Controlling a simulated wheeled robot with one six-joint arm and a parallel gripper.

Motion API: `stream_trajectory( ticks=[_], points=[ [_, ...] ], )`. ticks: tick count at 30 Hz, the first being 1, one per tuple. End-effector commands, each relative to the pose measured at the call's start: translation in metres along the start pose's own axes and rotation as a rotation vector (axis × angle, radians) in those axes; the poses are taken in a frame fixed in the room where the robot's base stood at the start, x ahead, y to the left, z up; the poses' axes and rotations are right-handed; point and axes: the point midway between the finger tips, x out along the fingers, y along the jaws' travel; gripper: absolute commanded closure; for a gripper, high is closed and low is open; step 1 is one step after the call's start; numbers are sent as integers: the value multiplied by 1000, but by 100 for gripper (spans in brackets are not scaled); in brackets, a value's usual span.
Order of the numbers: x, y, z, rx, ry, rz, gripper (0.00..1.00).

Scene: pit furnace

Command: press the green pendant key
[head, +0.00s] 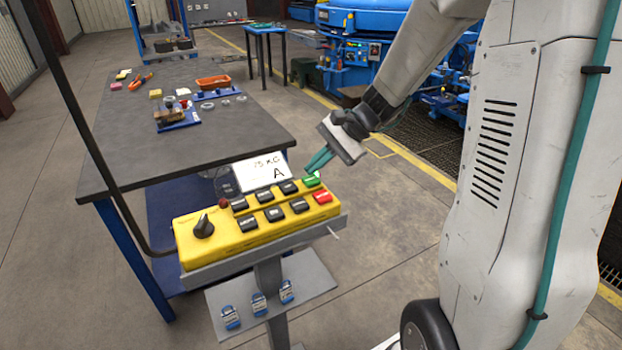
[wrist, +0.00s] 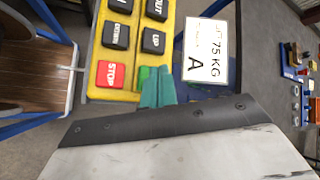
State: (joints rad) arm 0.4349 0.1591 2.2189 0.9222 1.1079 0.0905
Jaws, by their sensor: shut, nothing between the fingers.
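The yellow pendant (head: 250,236) lies on a grey stand, with a black knob at its left end and rows of black keys. The green key (head: 312,181) is at its far right corner, beside the red STOP key (head: 322,197). My gripper (head: 316,168) is shut and empty, its teal fingertips right at the green key; I cannot tell whether they touch it. In the wrist view the green key (wrist: 143,76) shows partly beside the fingers (wrist: 156,80), which hide the rest. The red key (wrist: 110,75) is clear next to it.
A white card reading 75 KG A (head: 262,172) stands behind the pendant, close to my fingers. A dark workbench (head: 180,130) with an orange tray (head: 213,82) is behind. Blue padlock-like items (head: 258,303) sit on a lower shelf. Open floor lies right of the stand.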

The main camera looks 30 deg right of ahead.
Motion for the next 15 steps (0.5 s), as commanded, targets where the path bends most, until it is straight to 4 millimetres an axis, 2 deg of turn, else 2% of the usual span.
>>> stream_trajectory(
  ticks=[11,15],
  points=[
    [-2,-2,2,0,1,0,100],
    [-10,-8,6,-4,3,-1,100]
  ],
)
